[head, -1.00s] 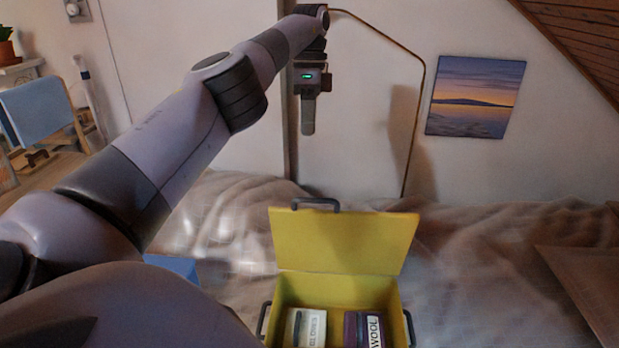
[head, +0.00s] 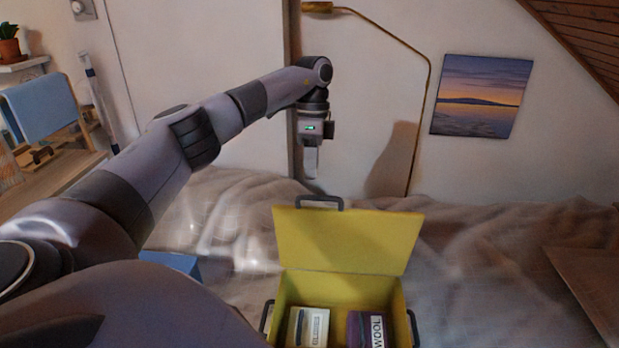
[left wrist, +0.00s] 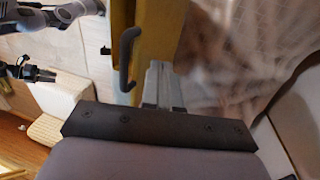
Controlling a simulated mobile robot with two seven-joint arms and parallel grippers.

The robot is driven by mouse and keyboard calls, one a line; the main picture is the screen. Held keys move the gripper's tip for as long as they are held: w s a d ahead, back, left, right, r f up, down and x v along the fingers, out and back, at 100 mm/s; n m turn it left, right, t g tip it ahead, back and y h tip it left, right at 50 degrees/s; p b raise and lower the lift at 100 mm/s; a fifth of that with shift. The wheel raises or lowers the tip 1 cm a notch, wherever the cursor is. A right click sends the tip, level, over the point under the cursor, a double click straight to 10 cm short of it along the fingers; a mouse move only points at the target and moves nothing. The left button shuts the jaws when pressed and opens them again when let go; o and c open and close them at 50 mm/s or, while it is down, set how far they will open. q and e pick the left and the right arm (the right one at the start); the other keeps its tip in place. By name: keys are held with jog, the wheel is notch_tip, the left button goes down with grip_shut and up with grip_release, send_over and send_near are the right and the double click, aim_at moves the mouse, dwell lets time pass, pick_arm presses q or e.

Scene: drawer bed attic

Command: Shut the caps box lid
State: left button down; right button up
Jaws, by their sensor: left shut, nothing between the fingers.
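The yellow caps box (head: 291,289) sits on the bed with its lid (head: 345,240) standing open, tilted slightly back. A dark handle (head: 319,202) is on the lid's top edge; it also shows in the left wrist view (left wrist: 127,58). My left gripper (head: 311,176) is shut and empty, pointing down above and behind the lid's handle, apart from it in the head view. In the left wrist view its fingers (left wrist: 161,72) show close to the lid's yellow edge (left wrist: 155,32). What looks like my right gripper (left wrist: 42,74) shows small at the left there; its jaws are unclear.
Inside the box lie a white labelled item (head: 309,327) and a purple one labelled WOOL (head: 366,329). A blue object (head: 173,263) is left of the box. A brass lamp pole (head: 428,100) rises by the wall. The rumpled bedding (head: 480,270) right of the box is clear.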

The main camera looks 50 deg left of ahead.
pick_arm(q)
jog(key=shift+s+d+f+p, duration=0.15)
jog(key=shift+s+d+f, duration=0.1)
jog(key=shift+s+d, duration=0.35)
jog(key=shift+s+d+f+p, duration=0.15)
jog(key=shift+s+d+f, duration=0.1)
jog(key=shift+s+d, duration=0.35)
jog(key=shift+s+a, duration=0.1)
